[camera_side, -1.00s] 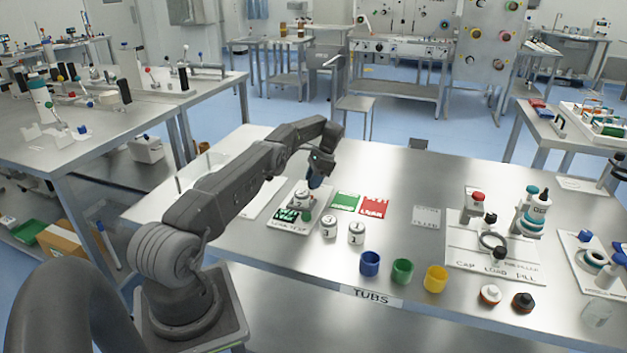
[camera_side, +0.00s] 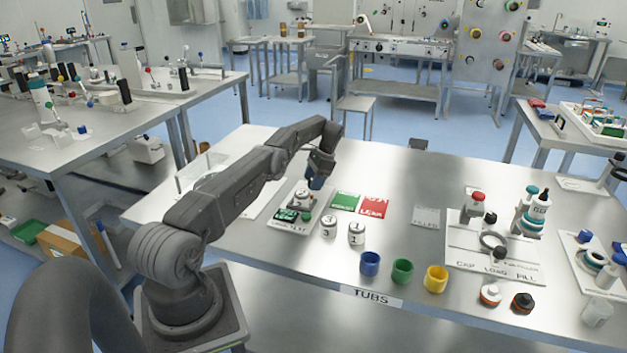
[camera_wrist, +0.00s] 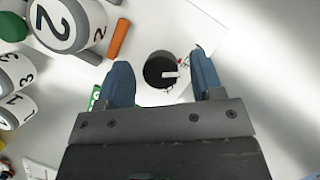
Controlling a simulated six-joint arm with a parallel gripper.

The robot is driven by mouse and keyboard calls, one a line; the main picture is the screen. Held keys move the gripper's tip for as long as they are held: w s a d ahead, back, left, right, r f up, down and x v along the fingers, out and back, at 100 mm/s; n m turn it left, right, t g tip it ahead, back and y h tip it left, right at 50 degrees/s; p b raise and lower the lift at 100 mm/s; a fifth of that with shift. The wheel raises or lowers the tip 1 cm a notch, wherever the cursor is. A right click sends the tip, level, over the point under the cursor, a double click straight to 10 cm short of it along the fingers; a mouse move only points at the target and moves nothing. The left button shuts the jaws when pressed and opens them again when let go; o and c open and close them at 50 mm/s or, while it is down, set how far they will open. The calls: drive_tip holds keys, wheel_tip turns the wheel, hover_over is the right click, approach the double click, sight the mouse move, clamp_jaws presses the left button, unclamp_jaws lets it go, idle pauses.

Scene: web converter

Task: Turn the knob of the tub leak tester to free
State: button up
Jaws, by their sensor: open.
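The tub leak tester (camera_side: 300,210) is a white plate with a green display, near the middle of the table in the side view. My gripper (camera_side: 318,186) is above the tester's far end. In the wrist view its two blue fingers (camera_wrist: 160,80) are open, one on each side of the knob, with gaps between. I cannot tell their height above the knob. A white tub marked 2 (camera_wrist: 70,25) sits on the tester.
Two white numbered tubs (camera_side: 328,227) stand right of the tester. A green card (camera_side: 345,202) and a red card (camera_side: 375,208) lie beyond them. Blue, green and yellow cups (camera_side: 402,271) stand near the front edge. A capping station (camera_side: 490,250) is farther right.

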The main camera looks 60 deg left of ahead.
wheel_tip(320, 180, up, 5)
drive_tip(key=shift+f, duration=0.2)
drive_tip(key=shift+s+a, duration=0.15)
drive_tip(key=shift+s, duration=0.2)
drive_tip(key=s+a+r, duration=0.3)
drive_tip(key=s+r, duration=0.3)
drive_tip(key=s, duration=0.4)
drive_tip(key=shift+s+r, duration=0.25)
wheel_tip(320, 180, up, 2)
drive_tip(key=n+t, duration=0.4)
drive_tip(key=n, duration=0.2)
hover_over(311, 180)
drive_tip(key=f, duration=1.3)
drive_tip(key=shift+w+d+f, duration=0.1)
drive_tip(key=shift+w+d, duration=0.05)
drive_tip(key=shift+d, duration=0.05)
